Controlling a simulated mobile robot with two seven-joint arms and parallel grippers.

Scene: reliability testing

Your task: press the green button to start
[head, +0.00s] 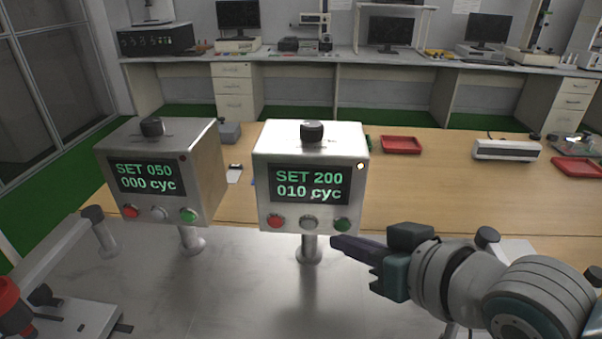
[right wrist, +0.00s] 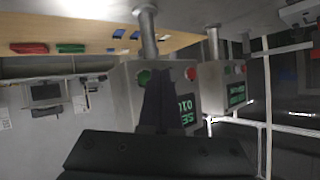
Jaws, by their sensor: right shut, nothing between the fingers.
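Two grey control boxes stand on posts. The nearer, middle box (head: 262,180) reads "SET 200, 010 cyc"; the left box (head: 108,150) reads "SET 050, 000 cyc". Each has red, grey and green buttons. The middle box's green button (head: 342,225) is at its lower right; the left box's green button (head: 189,215) is clear of any gripper. My right gripper (head: 338,243) is shut and empty, its tips just below the middle box's green button. In the upside-down right wrist view, the fingers (right wrist: 158,88) overlap that button's edge (right wrist: 144,76); contact cannot be told. My left gripper is out of view.
A small light (head: 360,167) shows white on the middle box, and a black knob (head: 312,131) tops it. A wooden table (head: 430,170) behind holds red trays (head: 401,145) and a white device (head: 506,150). A metal fixture (head: 75,315) stands at the lower left.

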